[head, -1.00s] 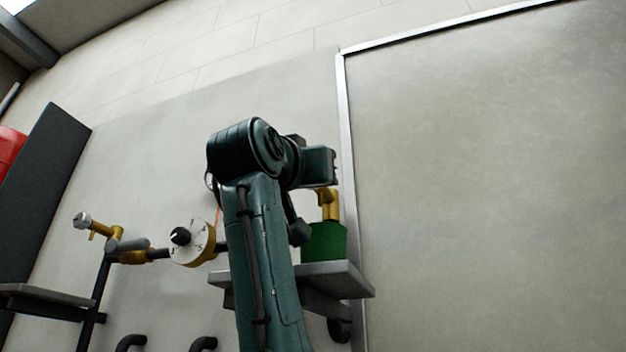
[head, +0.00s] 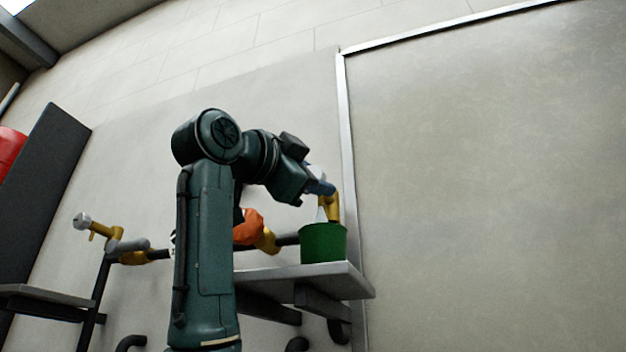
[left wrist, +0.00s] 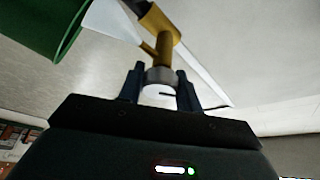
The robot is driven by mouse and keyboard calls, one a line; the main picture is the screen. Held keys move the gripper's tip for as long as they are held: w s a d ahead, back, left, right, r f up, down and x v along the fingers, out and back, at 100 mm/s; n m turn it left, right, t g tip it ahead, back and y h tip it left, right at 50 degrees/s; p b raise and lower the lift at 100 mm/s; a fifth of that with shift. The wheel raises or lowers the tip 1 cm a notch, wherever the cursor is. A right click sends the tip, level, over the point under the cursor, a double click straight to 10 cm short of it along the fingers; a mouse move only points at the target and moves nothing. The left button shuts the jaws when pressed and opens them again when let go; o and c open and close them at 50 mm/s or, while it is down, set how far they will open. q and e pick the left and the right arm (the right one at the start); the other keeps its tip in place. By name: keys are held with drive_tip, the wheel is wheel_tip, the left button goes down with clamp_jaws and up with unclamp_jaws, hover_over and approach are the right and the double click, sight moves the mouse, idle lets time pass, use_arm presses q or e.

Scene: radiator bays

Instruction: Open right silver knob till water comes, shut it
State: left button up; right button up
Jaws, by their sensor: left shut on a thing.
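The right silver knob (left wrist: 161,76) sits at the end of a brass valve (left wrist: 168,46) in the left wrist view. It has a white face with a dark mark. My left gripper (left wrist: 161,91) is shut on the knob, one finger on each side. In the head view, my left gripper (head: 321,186) is at the top of the brass valve (head: 333,207), and the knob shows only in part. A whitish stream of water (head: 321,214) runs from the valve down to the green bucket (head: 323,243). The bucket's inside is hidden. My right gripper is out of view.
The bucket stands on a grey shelf (head: 348,281). Behind my arm is an orange handle (head: 248,227) on the pipe. A second silver knob (head: 81,220) is on a brass tap at the left. A metal-edged wall panel (head: 480,190) is at the right.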

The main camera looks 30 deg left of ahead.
use_arm(q)
drive_tip(key=shift+m+g+h, duration=0.3)
drive_tip(key=shift+m+g, duration=0.2)
drive_tip(key=shift+m, duration=0.8)
drive_tip(key=o, duration=1)
drive_tip(key=shift+c, duration=0.2)
drive_tip(key=s+a+f+b, duration=0.1)
drive_tip(key=s+b, duration=0.3)
drive_tip(key=s, duration=0.9)
drive_tip(key=shift+a+f, duration=0.35)
drive_tip(key=shift+f, duration=0.1)
